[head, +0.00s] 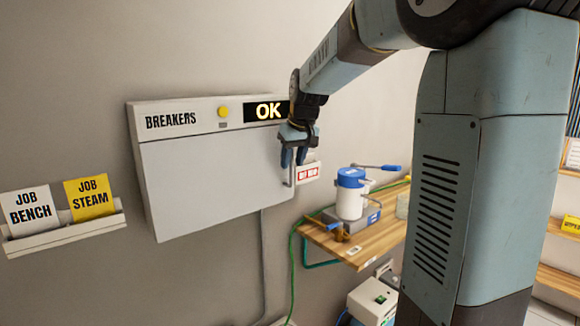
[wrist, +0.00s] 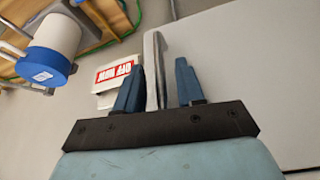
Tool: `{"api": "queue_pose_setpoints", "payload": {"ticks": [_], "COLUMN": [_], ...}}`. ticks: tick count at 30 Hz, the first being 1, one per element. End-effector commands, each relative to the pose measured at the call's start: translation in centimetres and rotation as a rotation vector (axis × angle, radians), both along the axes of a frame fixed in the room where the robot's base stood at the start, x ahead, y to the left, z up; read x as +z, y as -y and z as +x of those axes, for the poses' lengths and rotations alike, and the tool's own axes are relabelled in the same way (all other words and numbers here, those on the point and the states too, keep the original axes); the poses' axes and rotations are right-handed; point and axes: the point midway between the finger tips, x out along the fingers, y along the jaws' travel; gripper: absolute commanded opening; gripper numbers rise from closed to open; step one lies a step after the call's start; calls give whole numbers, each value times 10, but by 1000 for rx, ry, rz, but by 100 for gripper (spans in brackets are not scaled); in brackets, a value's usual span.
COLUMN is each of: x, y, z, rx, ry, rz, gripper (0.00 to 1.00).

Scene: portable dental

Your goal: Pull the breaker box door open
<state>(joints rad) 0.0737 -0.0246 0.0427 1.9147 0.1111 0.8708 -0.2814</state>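The breaker box (head: 215,165) is a pale grey wall box labelled BREAKERS, with its door flat against the front and looking shut. A metal bar handle (head: 289,176) stands at the door's right edge. My gripper (head: 294,157) is at the handle, fingers pointing down in the head view. In the wrist view the handle (wrist: 154,65) runs between the two blue fingers of my gripper (wrist: 159,85). The fingers are apart, with a visible gap on the right side of the handle. The left finger is close to it; I cannot tell if it touches.
A wooden shelf (head: 372,240) below right holds a blue and white canister (head: 350,198). A card holder (head: 66,232) is on the wall at left. Bare wall lies below the box.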

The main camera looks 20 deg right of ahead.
Motion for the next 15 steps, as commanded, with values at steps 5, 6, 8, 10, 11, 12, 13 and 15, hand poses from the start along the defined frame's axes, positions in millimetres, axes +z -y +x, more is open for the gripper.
{"api": "queue_pose_setpoints", "payload": {"ticks": [5,6,8,10,11,12,13,15], "x": [-17,-19,-22,-23,-23,-23,-23,-23], "y": [-2,-2,-2,-2,-2,-2,-2,-3], "z": [7,8,9,9,9,9,9,9], "rx": [0,1,1,1,1,1,1,1], "ry": [-1,-1,-1,0,0,0,0,0], "rz": [1,0,0,0,0,0,0,0], "gripper": [38,38,38,38,38,38,38,38]}}
